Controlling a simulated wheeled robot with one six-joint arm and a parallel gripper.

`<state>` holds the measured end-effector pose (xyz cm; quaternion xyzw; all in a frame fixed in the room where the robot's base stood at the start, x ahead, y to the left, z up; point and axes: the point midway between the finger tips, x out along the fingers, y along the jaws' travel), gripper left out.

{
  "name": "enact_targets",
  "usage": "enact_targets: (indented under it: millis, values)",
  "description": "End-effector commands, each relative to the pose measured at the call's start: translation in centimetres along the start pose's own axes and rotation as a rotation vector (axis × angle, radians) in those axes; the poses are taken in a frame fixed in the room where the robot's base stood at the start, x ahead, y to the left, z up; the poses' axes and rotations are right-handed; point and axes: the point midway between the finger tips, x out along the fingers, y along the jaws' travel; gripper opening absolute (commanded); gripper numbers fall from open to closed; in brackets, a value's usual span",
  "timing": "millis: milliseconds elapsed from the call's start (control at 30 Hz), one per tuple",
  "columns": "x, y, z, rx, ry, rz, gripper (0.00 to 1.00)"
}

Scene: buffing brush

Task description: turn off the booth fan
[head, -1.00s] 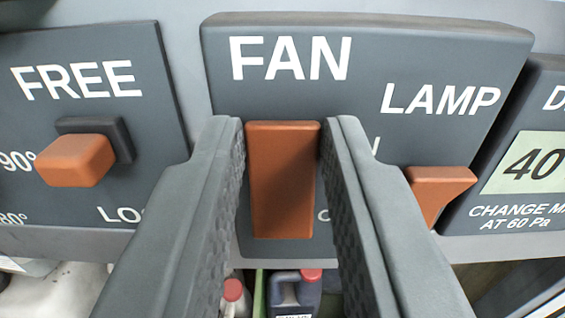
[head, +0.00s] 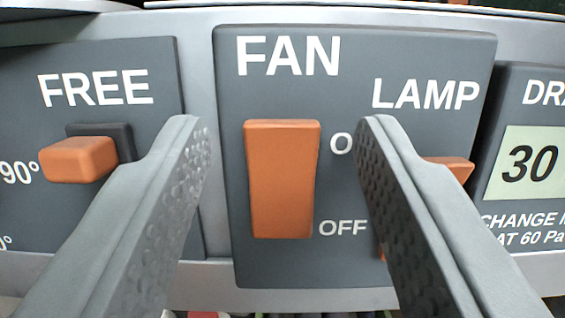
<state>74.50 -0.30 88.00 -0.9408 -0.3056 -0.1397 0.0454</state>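The orange fan rocker switch (head: 281,180) is upright on the dark grey panel under the word FAN. Its top end looks wider than its bottom end and seems to stand out, with the bottom, beside OFF, pushed in. My gripper (head: 283,122) is open and empty. One finger is on each side of the rocker, with clear gaps between. The right finger covers part of the upper label and of the lamp switch. I cannot tell how far the fingertips are from the panel.
The orange lamp switch (head: 455,166) is to the right, partly behind my right finger. An orange knob (head: 78,159) on the FREE panel is at the left, near my left finger. A display (head: 530,163) at the right reads 30.

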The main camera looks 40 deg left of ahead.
Motion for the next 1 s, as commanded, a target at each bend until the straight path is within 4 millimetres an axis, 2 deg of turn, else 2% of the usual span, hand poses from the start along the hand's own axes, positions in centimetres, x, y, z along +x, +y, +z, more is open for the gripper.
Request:
enact_targets:
  millis: [267, 433, 1000]
  values:
    - [-0.1, 0.0, 0.0, 0.000, -0.001, 0.000, 0.45]
    - [-1.2, 0.1, 0.0, 0.000, -0.002, 0.002, 0.45]
    - [-11.8, 0.1, 0.0, 0.000, -0.001, 0.004, 0.45]
